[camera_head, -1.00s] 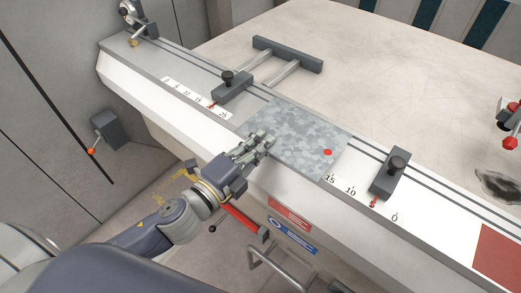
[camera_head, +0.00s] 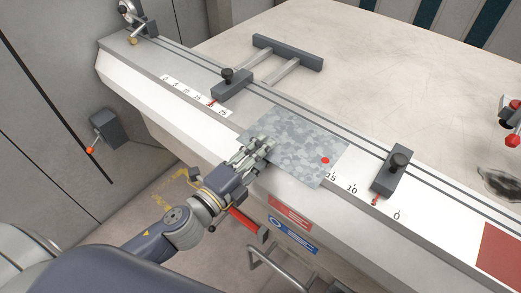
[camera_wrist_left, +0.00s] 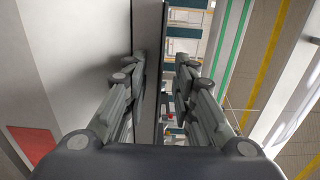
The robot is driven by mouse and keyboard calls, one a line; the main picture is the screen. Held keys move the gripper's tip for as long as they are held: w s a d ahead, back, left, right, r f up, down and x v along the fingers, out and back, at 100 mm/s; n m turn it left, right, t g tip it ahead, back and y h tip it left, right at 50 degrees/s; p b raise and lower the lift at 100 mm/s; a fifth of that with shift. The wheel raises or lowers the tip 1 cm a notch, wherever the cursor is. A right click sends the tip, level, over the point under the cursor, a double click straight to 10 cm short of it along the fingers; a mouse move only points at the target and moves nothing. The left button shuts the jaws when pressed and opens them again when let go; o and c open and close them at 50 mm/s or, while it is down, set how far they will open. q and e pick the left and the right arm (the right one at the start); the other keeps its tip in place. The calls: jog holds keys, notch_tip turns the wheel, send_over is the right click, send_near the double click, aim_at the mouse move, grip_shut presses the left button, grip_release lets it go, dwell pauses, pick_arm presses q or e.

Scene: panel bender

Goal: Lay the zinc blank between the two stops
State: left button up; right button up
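The zinc blank (camera_head: 298,142) is a mottled grey sheet with a red dot near its right end. It lies level over the bench strip, between the left stop (camera_head: 231,90) and the right stop (camera_head: 389,180), apart from both and a little askew. My left gripper (camera_head: 262,145) is at its front left edge, with its fingers around that edge. In the left wrist view the fingers (camera_wrist_left: 162,75) flank a narrow grey strip; the exact contact is hard to see. Whether the blank touches the bench is unclear. My right gripper is not in view.
A printed scale (camera_head: 189,92) runs along the strip by the left stop. A dark bar on two rods (camera_head: 287,54) stands behind. A red patch (camera_head: 499,258) is at the right end. A red handle (camera_head: 246,224) juts from the front below my gripper. The pale table (camera_head: 400,80) behind is mostly clear.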

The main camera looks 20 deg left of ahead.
pick_arm(q)
jog(key=shift+r, duration=0.1)
jog(key=shift+s+a, duration=0.2)
jog(key=shift+s, duration=0.25)
jog(key=b+v, duration=0.2)
jog(key=v, duration=0.9)
jog(key=shift+b, duration=0.35)
